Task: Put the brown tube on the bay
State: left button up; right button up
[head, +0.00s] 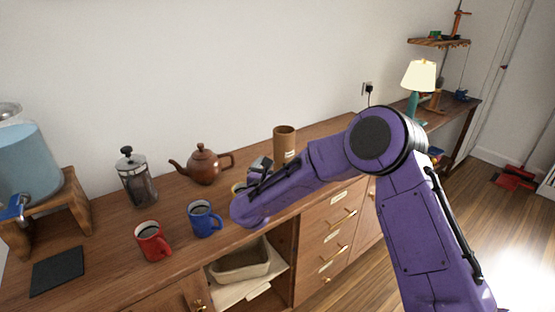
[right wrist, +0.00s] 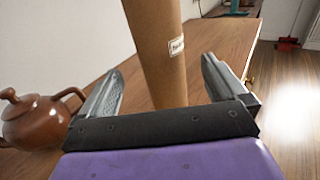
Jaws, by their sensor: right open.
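The brown tube (head: 284,142) stands upright on the wooden counter, right of the brown teapot. My right gripper (head: 262,165) is low over the counter beside the tube, partly hidden by my own purple arm. In the right wrist view the tube (right wrist: 160,45) rises between the two spread fingers of the right gripper (right wrist: 163,70), with a small pale label on it. The fingers are open, with gaps visible on both sides of the tube. An open bay (head: 285,240) in the counter front holds a pale bin. My left gripper is not in view.
The teapot (head: 203,164), blue mug (head: 204,219), red mug (head: 152,241) and French press (head: 136,178) stand left of my right gripper. The teapot (right wrist: 38,120) is close to the left finger in the wrist view. Drawers (head: 330,232) are right of the bay.

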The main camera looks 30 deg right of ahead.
aim_at(284, 149)
jog(key=p+x, duration=0.1)
jog(key=x, duration=0.1)
jog(key=p+x, duration=0.1)
jog(key=x, duration=0.2)
jog(key=r+p+x, duration=0.1)
jog(key=x, duration=0.2)
jog(key=shift+w, duration=0.1)
jog(key=shift+w+d, duration=0.3)
jog(key=shift+d, duration=0.2)
jog(key=c, duration=1.4)
